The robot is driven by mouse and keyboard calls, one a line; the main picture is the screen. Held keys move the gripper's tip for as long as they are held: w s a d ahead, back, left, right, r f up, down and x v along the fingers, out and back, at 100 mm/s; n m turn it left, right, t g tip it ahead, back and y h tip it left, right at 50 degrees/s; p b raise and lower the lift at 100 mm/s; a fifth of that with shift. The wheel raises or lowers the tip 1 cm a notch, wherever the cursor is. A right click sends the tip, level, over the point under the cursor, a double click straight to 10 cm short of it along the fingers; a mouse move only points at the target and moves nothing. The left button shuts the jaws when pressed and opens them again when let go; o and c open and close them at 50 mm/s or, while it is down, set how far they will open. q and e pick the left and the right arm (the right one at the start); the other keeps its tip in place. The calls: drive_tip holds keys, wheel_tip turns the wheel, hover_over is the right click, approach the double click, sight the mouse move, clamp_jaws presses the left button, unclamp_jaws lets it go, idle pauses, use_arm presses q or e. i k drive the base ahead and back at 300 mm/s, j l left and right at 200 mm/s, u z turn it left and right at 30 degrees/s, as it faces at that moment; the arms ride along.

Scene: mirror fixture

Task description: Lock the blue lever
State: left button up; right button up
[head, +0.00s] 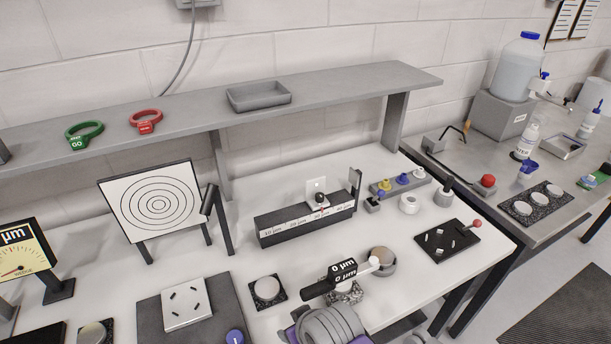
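A round blue knob (235,337) shows at the bottom edge of the head view. It sits at the front right of a dark base plate (222,290) and is cut off by the frame, so I cannot tell whether a lever arm joins it or how it is turned. A light square plate (186,302) with several small dark slots or pins lies on the same base, left of the knob.
A black plate with a red-knobbed lever (447,242) stands farther right. A target board (150,205) stands behind.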

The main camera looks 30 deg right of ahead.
sight(381, 193)
drive_tip(key=z, duration=0.75)
